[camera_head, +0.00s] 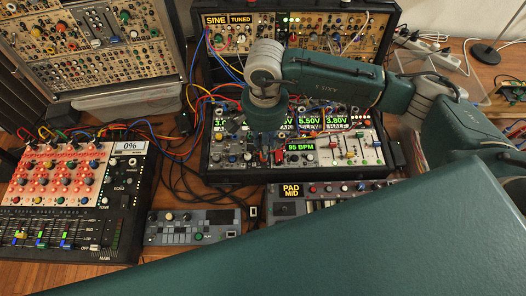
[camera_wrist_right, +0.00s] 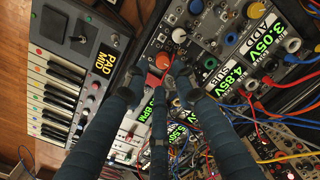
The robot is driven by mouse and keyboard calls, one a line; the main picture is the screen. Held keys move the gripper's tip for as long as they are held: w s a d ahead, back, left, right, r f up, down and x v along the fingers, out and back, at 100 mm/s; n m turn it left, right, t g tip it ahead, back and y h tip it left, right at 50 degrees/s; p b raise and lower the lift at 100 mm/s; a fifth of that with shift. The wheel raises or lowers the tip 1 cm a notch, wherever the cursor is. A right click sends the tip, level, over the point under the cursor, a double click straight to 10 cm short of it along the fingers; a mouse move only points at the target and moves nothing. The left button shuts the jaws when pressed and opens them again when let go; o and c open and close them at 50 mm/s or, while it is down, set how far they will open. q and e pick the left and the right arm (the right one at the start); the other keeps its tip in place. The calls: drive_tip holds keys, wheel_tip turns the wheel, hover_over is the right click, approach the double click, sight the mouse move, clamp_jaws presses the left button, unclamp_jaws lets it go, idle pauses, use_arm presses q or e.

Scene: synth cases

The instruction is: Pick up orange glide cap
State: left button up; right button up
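I cannot read which one is marked glide. My right gripper (camera_wrist_right: 156,88) has its three fingers apart, with nothing clearly held between them. In the head view, my right gripper (camera_head: 264,154) points down at the lower middle of the synth case (camera_head: 215,178). My left gripper is not in view.
A keyboard (camera_head: 330,188) marked PAD MID lies in front of the case. A red-panelled mixer (camera_head: 60,190) and a small grey controller (camera_head: 192,227) stand at left. An upper case (camera_head: 300,32) stands behind. Patch cables (camera_wrist_right: 262,105) hang close to my fingers.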

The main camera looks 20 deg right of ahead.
drive_tip(key=shift+f+p, duration=0.35)
drive_tip(key=shift+f, duration=0.25)
wheel_tip(320, 180, down, 4)
drive_tip(key=shift+w+a+r+p, duration=0.1)
drive_tip(key=shift+w+r+p, duration=0.05)
drive_tip(key=shift+p, duration=0.85)
drive_tip(key=shift+f, duration=0.5)
drive_tip(key=shift+c, duration=0.3)
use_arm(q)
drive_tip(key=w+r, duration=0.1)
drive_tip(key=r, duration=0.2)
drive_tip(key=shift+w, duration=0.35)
use_arm(e)
drive_tip(key=c, duration=0.5)
